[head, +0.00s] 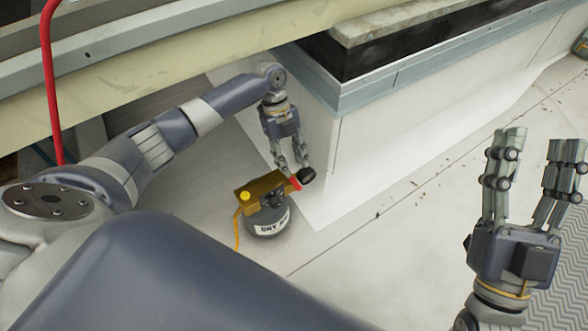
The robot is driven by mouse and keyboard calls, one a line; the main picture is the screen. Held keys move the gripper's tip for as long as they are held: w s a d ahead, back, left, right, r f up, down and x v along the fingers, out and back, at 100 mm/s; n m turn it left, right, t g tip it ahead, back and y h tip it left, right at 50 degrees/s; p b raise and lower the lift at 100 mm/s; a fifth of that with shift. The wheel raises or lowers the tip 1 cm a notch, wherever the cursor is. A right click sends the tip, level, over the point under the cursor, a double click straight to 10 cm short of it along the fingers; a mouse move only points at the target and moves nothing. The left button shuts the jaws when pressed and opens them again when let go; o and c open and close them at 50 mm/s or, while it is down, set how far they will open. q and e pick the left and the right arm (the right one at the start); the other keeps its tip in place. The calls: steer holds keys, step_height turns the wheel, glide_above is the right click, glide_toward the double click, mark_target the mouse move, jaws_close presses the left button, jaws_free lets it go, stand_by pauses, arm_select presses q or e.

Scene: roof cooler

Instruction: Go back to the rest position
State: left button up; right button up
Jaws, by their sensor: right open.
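My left gripper (293,170) points down, with its fingertips at the red and black end of a device. The device has a brass-yellow body (262,188) with a yellow knob on top of a grey canister (267,220) with dark lettering. It stands on the pale floor. I cannot tell whether the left fingers touch the red part or the black knob (308,174), or hold either. My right gripper (538,150) is raised at the right, fingers up and spread apart, open and empty.
A white box-like unit (390,125) with a grey-blue metal rim stands just behind the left gripper. A beam (190,65) and a red pipe (50,80) are at the upper left. A grey ribbed mat (562,275) lies at the lower right. The central floor is clear.

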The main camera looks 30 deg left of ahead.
arm_select(q)
steer(key=shift+a+r, duration=0.1)
steer(key=shift+r, duration=0.2)
